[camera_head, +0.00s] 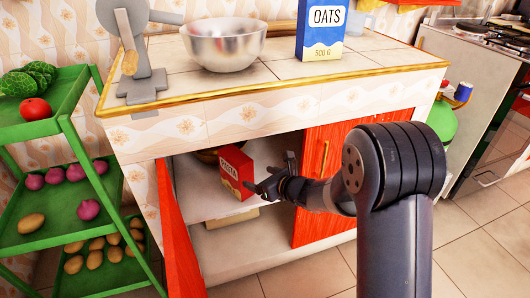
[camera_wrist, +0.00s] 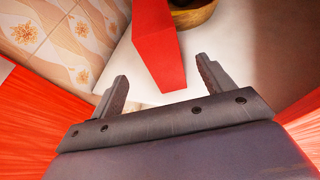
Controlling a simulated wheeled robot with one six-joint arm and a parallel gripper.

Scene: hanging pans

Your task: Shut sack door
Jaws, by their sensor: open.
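The red left cabinet door (camera_head: 178,235) stands swung open toward the front. The red right door (camera_head: 340,170) appears flush with the cabinet front. Red panels show at the left edge (camera_wrist: 30,125) and right edge (camera_wrist: 306,115) of the wrist view. My gripper (camera_head: 272,178) is at the cabinet opening, its fingers apart and pointing inward. A red pasta box (camera_head: 236,170) stands on the shelf just ahead of it; in the wrist view the box (camera_wrist: 158,42) lies beyond the spread fingers. Nothing is seen held. I cannot make out any sack.
A brown bowl (camera_wrist: 193,14) sits behind the box on the white shelf (camera_head: 188,176). The countertop (camera_head: 275,70) carries a steel bowl (camera_head: 224,45) and an oats box (camera_head: 321,30). A green produce rack (camera_head: 66,125) stands close left of the open door.

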